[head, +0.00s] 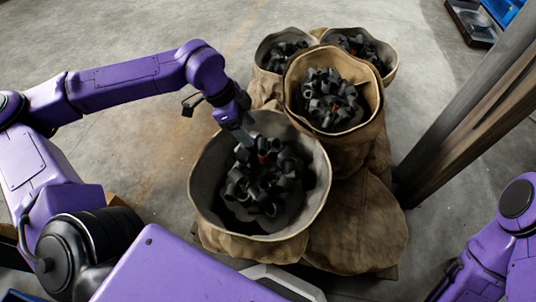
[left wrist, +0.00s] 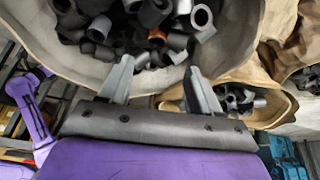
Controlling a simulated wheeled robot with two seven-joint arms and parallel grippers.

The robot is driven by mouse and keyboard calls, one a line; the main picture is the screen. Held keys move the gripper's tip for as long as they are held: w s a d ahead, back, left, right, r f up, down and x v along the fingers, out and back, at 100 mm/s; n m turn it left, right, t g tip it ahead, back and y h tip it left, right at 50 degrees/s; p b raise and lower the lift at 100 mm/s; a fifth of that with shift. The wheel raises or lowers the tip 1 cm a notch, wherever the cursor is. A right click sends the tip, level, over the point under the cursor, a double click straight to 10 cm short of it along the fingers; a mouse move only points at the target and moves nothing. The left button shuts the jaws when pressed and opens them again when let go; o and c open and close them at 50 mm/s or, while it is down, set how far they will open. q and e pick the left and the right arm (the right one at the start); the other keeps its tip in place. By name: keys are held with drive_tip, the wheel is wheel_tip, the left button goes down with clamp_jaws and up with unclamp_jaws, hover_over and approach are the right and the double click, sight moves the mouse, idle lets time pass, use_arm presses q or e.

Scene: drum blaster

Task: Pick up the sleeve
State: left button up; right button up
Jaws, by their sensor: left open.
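Several short black sleeves (head: 262,185) lie heaped in the nearest brown sack (head: 318,170). In the left wrist view the heap of dark and grey sleeves (left wrist: 148,15) fills the sack's mouth, with a small orange piece (left wrist: 157,35) among them. My left gripper (head: 247,138) reaches over the sack's far rim, pointing down at the heap. In the left wrist view its two fingers (left wrist: 158,82) are apart with nothing between them. I cannot tell how close the fingertips are to the sleeves. My right arm shows at the right edge, but its gripper is not visible.
More open sacks of sleeves stand behind: a middle one (head: 374,92) and two at the back. A closed-looking brown sack (head: 360,225) lies at the front right. A brown post (head: 475,125) slants up at the right. Bare concrete floor is at the upper left.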

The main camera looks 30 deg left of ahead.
sight(262, 152)
use_arm(q)
drive_tip(key=b+x, duration=0.1)
drive_tip(key=x, duration=0.2)
drive_tip(key=b+x, duration=0.1)
drive_tip(key=x, duration=0.3)
drive_tip(key=b+x, duration=0.2)
drive_tip(key=x, duration=0.2)
drive_tip(key=shift+s+f, duration=0.1)
drive_tip(key=shift+s, duration=0.2)
drive_tip(key=shift+a, duration=0.1)
clamp_jaws()
